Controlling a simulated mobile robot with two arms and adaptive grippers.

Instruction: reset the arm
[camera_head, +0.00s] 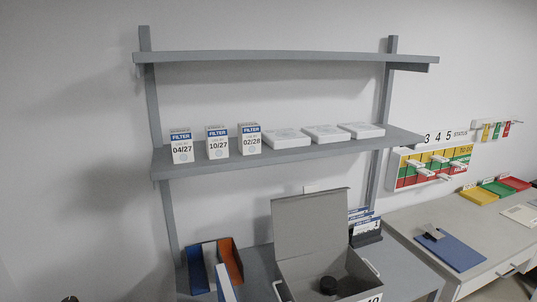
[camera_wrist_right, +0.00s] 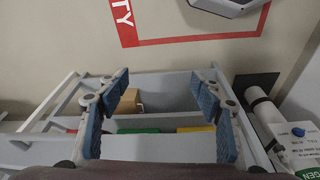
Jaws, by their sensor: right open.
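My right gripper (camera_wrist_right: 160,88) shows in the right wrist view. Its two blue-padded fingers stand wide apart with nothing held between them. Behind and below the fingers is a grey open drawer or bin (camera_wrist_right: 178,84), holding a small brown box (camera_wrist_right: 128,102) and green, yellow and red items along its front. The fingers hide parts of it, and I cannot tell whether they touch it. Neither gripper shows in the head view, and my left gripper is not in view.
A wall shelf (camera_head: 290,153) carries filter boxes (camera_head: 218,144) and flat white boxes (camera_head: 286,138). Below stands an open grey box (camera_head: 310,225) with a dark round item (camera_head: 328,285). A desk (camera_head: 410,221) with a blue clipboard (camera_head: 452,250) is at right. A white cylinder (camera_wrist_right: 262,108) stands beside the drawer.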

